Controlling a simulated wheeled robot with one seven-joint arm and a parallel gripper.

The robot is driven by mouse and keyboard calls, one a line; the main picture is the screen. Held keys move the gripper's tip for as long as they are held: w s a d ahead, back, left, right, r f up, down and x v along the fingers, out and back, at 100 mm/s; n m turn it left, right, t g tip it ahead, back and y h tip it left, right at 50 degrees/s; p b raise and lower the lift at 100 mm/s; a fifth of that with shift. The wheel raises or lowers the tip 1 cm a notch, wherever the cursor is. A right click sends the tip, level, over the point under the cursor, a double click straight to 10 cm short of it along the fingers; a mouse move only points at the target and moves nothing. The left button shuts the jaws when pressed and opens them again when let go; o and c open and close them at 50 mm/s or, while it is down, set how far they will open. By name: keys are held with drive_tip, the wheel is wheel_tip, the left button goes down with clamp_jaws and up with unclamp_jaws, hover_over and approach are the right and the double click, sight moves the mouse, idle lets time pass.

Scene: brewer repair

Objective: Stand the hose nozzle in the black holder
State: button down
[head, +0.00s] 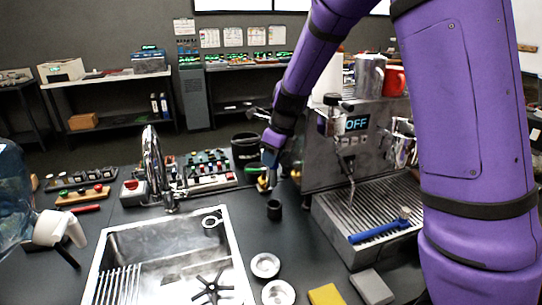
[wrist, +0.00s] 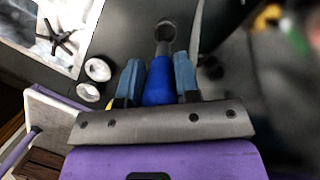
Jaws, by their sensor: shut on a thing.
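My gripper (wrist: 158,62) is shut on the hose nozzle (wrist: 158,84). In the wrist view the nozzle's blue body sits between the two blue-grey fingers, and a dark grey rounded end reaches beyond them. In the head view my gripper (head: 269,160) is above the counter, behind the black holder (head: 274,209). The holder is a small dark cup standing upright between the sink and the coffee machine. The nozzle is hard to make out in the head view. A dark shape beside the right finger in the wrist view may be the holder; I cannot tell.
The sink (head: 108,268) lies at left, with two metal cups (head: 265,265) (head: 278,292) beside it. The coffee machine's drip tray (head: 335,222) is at right, with a blue-handled brush (head: 380,230) on it. Yellow (head: 326,295) and grey (head: 372,287) blocks are in front.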

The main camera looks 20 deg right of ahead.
sight(273, 186)
drive_tip(key=shift+d+f, duration=0.1)
drive_tip(key=shift+f, duration=4.75)
drive_tip(key=shift+f, duration=0.45)
drive_tip(key=shift+c, duration=0.9)
unclamp_jaws()
drive_tip(key=shift+r, duration=3.5)
